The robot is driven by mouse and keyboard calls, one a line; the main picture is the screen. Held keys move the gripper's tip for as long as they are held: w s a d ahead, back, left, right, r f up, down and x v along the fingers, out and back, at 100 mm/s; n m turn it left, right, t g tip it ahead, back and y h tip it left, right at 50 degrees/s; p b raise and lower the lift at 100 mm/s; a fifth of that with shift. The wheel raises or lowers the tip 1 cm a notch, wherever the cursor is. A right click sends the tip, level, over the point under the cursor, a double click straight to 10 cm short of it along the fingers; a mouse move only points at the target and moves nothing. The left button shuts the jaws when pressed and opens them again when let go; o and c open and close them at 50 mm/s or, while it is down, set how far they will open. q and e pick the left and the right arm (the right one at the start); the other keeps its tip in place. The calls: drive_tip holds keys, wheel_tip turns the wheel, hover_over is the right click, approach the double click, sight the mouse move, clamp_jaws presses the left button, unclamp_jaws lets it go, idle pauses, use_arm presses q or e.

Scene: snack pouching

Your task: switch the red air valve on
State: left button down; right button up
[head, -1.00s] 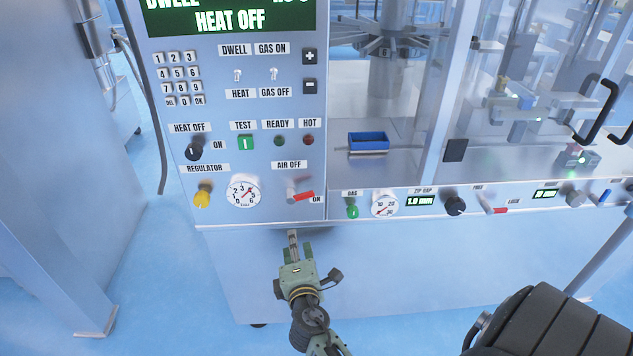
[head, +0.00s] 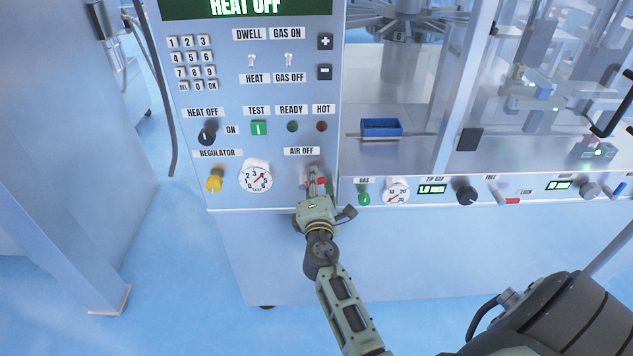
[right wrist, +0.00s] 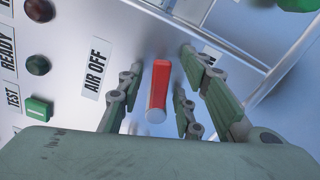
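The red air valve's handle (right wrist: 161,80) sits on the panel beside the "AIR OFF" label (right wrist: 95,68). In the right wrist view it lies between the fingers of my right gripper (right wrist: 160,98), with a gap on each side. The fingers are open and do not appear to touch it. In the head view my right gripper (head: 318,184) is at the panel below the "AIR OFF" label and covers most of the valve. Only a bit of red handle (head: 322,181) shows there. My left gripper is not in view.
The yellow regulator knob (head: 214,181) and a pressure gauge (head: 256,177) are left of the valve. A green gas knob (head: 364,197) and another gauge (head: 396,192) are to its right. A blue tray (head: 381,127) stands inside the machine.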

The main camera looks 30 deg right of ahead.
drive_tip(key=shift+c, duration=0.6)
clamp_jaws()
drive_tip(key=f+m+b, duration=0.1)
drive_tip(key=m+b, duration=0.1)
drive_tip(key=b, duration=0.1)
drive_tip(key=shift+m+b, duration=0.3)
drive_tip(key=shift+b, duration=0.1)
drive_tip(key=shift+m, duration=0.3)
drive_tip(key=shift+r+m+b, duration=0.1)
drive_tip(key=shift+m+b, duration=0.2)
drive_tip(key=shift+o, duration=0.6)
unclamp_jaws()
